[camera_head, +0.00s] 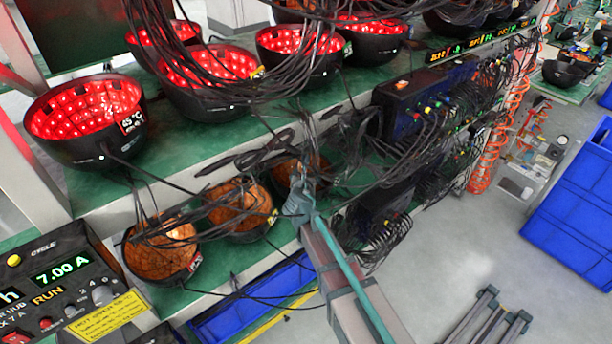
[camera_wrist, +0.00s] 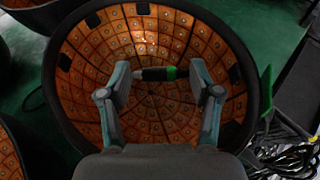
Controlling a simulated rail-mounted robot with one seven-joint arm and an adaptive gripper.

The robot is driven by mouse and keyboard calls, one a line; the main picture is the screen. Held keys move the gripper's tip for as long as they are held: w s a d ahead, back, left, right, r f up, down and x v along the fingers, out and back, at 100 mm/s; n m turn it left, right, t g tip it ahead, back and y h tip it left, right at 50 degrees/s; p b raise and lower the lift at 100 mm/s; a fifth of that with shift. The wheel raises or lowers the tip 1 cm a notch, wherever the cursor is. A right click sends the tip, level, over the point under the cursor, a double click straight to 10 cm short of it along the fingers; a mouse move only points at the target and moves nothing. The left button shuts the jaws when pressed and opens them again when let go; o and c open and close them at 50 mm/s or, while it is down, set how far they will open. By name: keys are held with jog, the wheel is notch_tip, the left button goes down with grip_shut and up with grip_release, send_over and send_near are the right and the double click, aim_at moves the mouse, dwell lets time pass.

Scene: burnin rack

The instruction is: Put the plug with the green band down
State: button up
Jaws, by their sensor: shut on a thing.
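My gripper (camera_wrist: 160,74) is shut on a dark plug with a green band (camera_wrist: 171,73). The plug lies crosswise between the two fingertips in the wrist view. Behind it in that view is the open mouth of a black bowl (camera_wrist: 246,62) lined with orange panels. I cannot tell whether the plug touches the bowl's inside. In the head view my gripper (camera_head: 298,203) is at the lower shelf, in front of the rightmost orange-lined bowl (camera_head: 318,166). The plug cannot be made out there.
Red-lit bowls (camera_head: 85,108) stand on the upper green shelf (camera_head: 150,178). Two more orange-lined bowls (camera_head: 160,250) (camera_head: 240,205) stand left of my gripper. Black cables hang densely around the arm and a dark panel (camera_head: 425,95). Blue bins (camera_head: 575,205) stand at right; the grey floor is partly open.

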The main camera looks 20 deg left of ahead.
jog(key=shift+f, duration=0.5)
jog(key=shift+s, duration=0.1)
jog(key=o, duration=0.9)
jog(key=shift+r, duration=0.55)
jog(key=b+v, duration=0.2)
jog(key=v, duration=0.9)
jog(key=shift+s+d+r, duration=0.15)
jog(key=shift+s+r, duration=0.05)
jog(key=shift+s, duration=0.15)
